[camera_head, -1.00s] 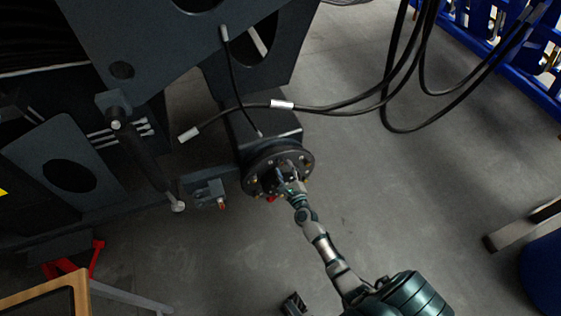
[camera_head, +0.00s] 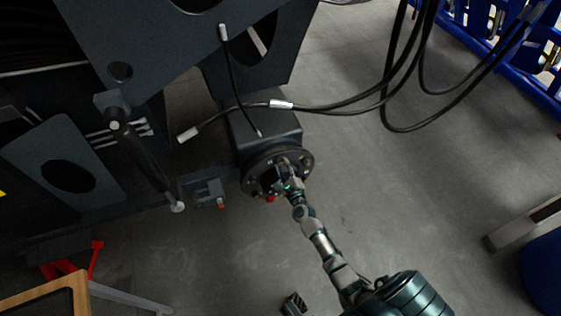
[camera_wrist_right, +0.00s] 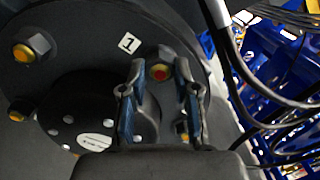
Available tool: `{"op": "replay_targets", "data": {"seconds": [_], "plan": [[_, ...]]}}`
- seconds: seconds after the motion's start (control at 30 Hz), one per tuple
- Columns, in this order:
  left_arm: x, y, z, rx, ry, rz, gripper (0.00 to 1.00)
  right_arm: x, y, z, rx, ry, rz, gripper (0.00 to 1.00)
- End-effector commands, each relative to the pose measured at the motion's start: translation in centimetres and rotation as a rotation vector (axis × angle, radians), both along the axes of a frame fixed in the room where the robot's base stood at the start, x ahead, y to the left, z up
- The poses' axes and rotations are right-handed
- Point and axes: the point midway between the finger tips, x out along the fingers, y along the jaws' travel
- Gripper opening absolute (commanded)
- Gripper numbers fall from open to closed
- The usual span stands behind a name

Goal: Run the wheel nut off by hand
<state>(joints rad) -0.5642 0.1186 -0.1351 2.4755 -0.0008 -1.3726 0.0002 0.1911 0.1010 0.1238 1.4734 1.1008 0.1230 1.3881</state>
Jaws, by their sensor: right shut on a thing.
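The round dark wheel hub (camera_head: 251,180) sits at the end of the axle in the head view. It fills much of the right wrist view (camera_wrist_right: 85,65), with several nuts with yellow centres around its face. The wheel nut with a red centre (camera_wrist_right: 161,73) is beside a white label marked "1". My right gripper (camera_head: 284,168) reaches the hub face from below. In the right wrist view its two fingers (camera_wrist_right: 160,95) are shut on this nut, one on each side. A dark part at the bottom edge, seemingly my left gripper (camera_head: 293,303), shows too little to read its jaws.
The dark chassis (camera_head: 150,45) fills the upper left. Black hoses (camera_head: 350,108) hang above and right of the hub. A blue rack (camera_head: 540,85) stands at the upper right. A red stand (camera_head: 95,260) is at the lower left. The floor right of the hub is open.

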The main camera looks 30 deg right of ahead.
Motion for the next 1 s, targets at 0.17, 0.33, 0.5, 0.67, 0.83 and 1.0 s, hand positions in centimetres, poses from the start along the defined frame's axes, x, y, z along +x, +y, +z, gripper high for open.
{"op": "replay_targets", "data": {"seconds": [0.17, 0.33, 0.5, 0.67, 0.83, 1.0], "plan": [[0.45, 0.00, 1.94, 0.000, -0.020, 0.000, 0.27, -0.11, 0.07, 0.21, -0.338, 0.086, 0.002, 0.00], [0.39, 0.00, 1.72, 0.000, -0.017, 0.000, 0.27, -0.21, 0.06, -0.23, -0.376, 0.097, 0.001, 0.00], [0.38, 0.01, 1.70, 0.000, -0.017, 0.000, 0.27, -0.22, 0.06, -0.27, -0.373, 0.096, 0.002, 0.55], [0.41, 0.00, 1.70, 0.000, -0.017, 0.000, 0.27, -0.15, 0.04, -0.20, -0.372, 0.095, 0.001, 0.60], [0.42, 0.00, 1.70, 0.000, -0.017, 0.000, 0.27, -0.13, 0.03, -0.18, -0.371, 0.095, 0.001, 0.49], [0.42, 0.00, 1.71, 0.000, -0.017, 0.000, 0.27, -0.12, 0.03, -0.14, -0.370, 0.093, 0.001, 0.49]]}}
